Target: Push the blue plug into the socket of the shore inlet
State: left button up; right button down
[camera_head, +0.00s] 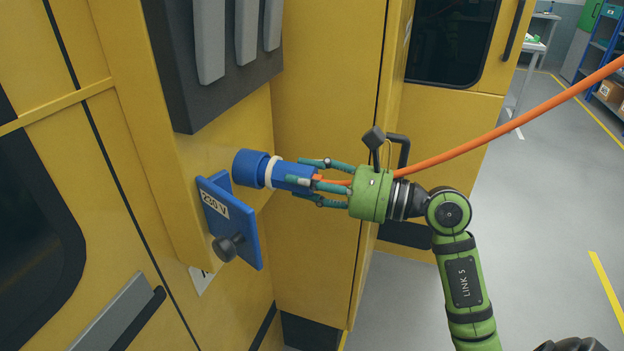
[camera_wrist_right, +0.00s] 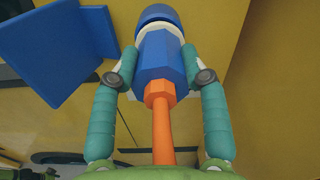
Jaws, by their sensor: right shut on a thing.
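My right gripper (camera_head: 309,179) is shut on the blue plug (camera_head: 292,174), with fingers on both sides of its rear body. The plug has a white ring and a wider blue front collar pointing left toward the yellow wall. An orange cable leaves its back. In the wrist view the plug (camera_wrist_right: 160,57) sits between the fingertips (camera_wrist_right: 160,78). The shore inlet's blue flap (camera_head: 232,222), marked 230 V and with a dark knob, hangs open below and left of the plug's front. The socket face is hidden, so I cannot tell whether the plug touches it. My left gripper is out of view.
The orange cable (camera_head: 500,128) runs up to the right. A dark panel with grey bars (camera_head: 215,60) is above the inlet. A yellow wall (camera_head: 325,90) stands close behind the plug. Grey floor (camera_head: 540,200) is open at right.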

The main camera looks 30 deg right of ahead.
jog(key=shift+w+a, duration=0.25)
jog(key=c, duration=0.6)
grip_release()
jog(key=shift+o, duration=0.2)
jog(key=shift+s+d+f, duration=0.1)
jog(key=shift+s+d, duration=0.25)
jog(key=v, duration=1.1)
